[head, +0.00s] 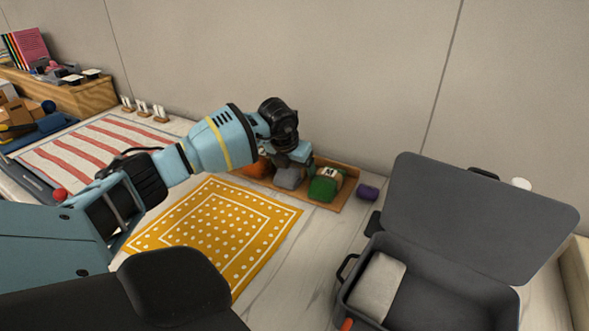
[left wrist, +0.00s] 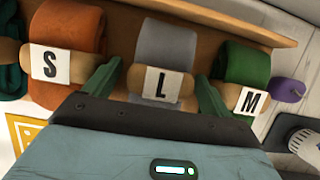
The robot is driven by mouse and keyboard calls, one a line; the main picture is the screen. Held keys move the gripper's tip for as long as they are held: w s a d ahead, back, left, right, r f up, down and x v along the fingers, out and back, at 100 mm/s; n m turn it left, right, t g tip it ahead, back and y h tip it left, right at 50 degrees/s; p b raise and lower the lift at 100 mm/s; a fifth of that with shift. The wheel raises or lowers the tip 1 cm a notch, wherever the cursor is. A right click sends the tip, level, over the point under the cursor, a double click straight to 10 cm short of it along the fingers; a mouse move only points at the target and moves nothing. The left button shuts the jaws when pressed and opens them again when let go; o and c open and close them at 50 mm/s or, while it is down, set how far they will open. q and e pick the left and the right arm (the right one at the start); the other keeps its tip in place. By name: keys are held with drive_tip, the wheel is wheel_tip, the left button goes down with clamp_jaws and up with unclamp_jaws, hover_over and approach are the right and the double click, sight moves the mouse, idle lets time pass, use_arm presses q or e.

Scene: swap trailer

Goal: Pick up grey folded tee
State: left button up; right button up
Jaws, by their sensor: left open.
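The grey folded tee (head: 289,179) lies between an orange and a green one in a shallow wooden tray (head: 347,203) by the wall. In the left wrist view the grey tee (left wrist: 165,43) is rolled, with a tan band and a white card marked L. My left gripper (head: 290,157) is over it, pointing down. In the left wrist view the open fingers of this gripper (left wrist: 156,85) stand on either side of the banded end, with small gaps. My right gripper is not in view.
The orange tee marked S (left wrist: 70,35) and green tee marked M (left wrist: 247,64) sit close beside the fingers. A purple item (head: 368,192) lies right of the tray. An open grey suitcase (head: 500,297) holds a pale folded cloth (head: 378,285). A yellow dotted mat (head: 215,232) lies in front.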

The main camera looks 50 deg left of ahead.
use_arm(q)
drive_tip(key=c, duration=1.1)
drive_tip(key=shift+c, duration=0.2)
drive_tip(key=shift+r, duration=0.1)
drive_tip(key=shift+r, duration=0.45)
drive_tip(key=shift+w+v, duration=0.25)
drive_tip(key=shift+v, duration=1)
drive_tip(key=s+d, duration=0.3)
drive_tip(key=s, duration=0.1)
drive_tip(key=s+d+r+b, duration=0.1)
drive_tip(key=s+d, duration=0.2)
drive_tip(key=s, duration=0.1)
drive_tip(key=s+d, duration=0.3)
drive_tip(key=s, duration=0.1)
drive_tip(key=shift+s+d+r, duration=0.15)
drive_tip(key=shift+d+r, duration=0.05)
drive_tip(key=shift+r, duration=0.15)
